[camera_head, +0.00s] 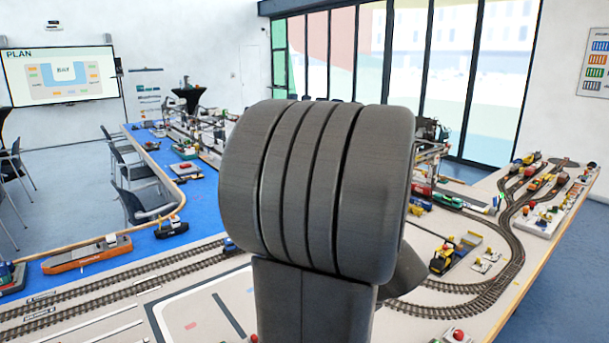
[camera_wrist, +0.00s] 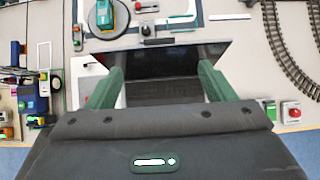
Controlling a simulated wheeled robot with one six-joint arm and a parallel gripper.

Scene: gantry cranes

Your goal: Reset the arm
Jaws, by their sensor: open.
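My gripper (camera_wrist: 163,85) shows in the wrist view with its two green fingers spread apart. Nothing is held between them. It is over the model table, and a dark rectangular area (camera_wrist: 165,88) lies below it, between and beyond the fingers. My own dark arm link fills the middle of the head view and hides the table centre behind it. My gripper cannot be seen in the head view.
The model table (camera_head: 130,318) carries rail tracks (camera_head: 470,287), an orange ship (camera_head: 87,254) and a yellow vehicle (camera_head: 441,258). In the wrist view, a green and yellow vehicle (camera_wrist: 107,14) sits on a round plate, and a red button (camera_wrist: 294,112) stands at the right.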

